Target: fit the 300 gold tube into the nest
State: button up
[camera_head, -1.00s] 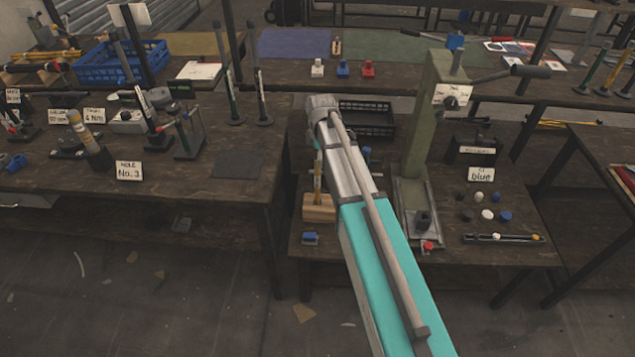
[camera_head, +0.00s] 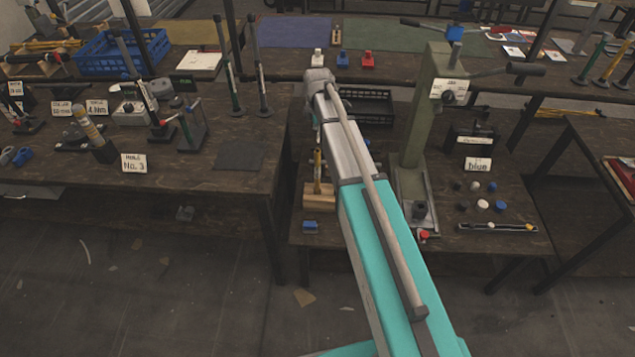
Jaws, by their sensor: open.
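A thin gold upright piece (camera_head: 318,172) stands in a wooden block (camera_head: 319,203) on the lower bench, just left of my arm. I cannot read a 300 mark on it. A thicker gold-banded cylinder (camera_head: 88,124) leans in a dark holder on the left bench. A green press (camera_head: 424,120) stands right of my arm, with a small dark block (camera_head: 419,209) at its foot. I cannot tell whether that block is the nest. My arm reaches forward over the lower bench; my gripper is hidden behind its far end.
A dark crate (camera_head: 366,107) lies behind my arm. A sign reading blue (camera_head: 478,164) and several small caps stand right of the press. A No. 3 sign (camera_head: 134,163) stands on the left bench. A gap of floor (camera_head: 200,290) is open in front.

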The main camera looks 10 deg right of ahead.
aim_at(317, 160)
jog(key=shift+f+b, duration=4)
jog(key=shift+f, duration=0.15)
jog(key=shift+w+f+b, duration=0.15)
jog(key=shift+f+b, duration=2.45)
grip_shut()
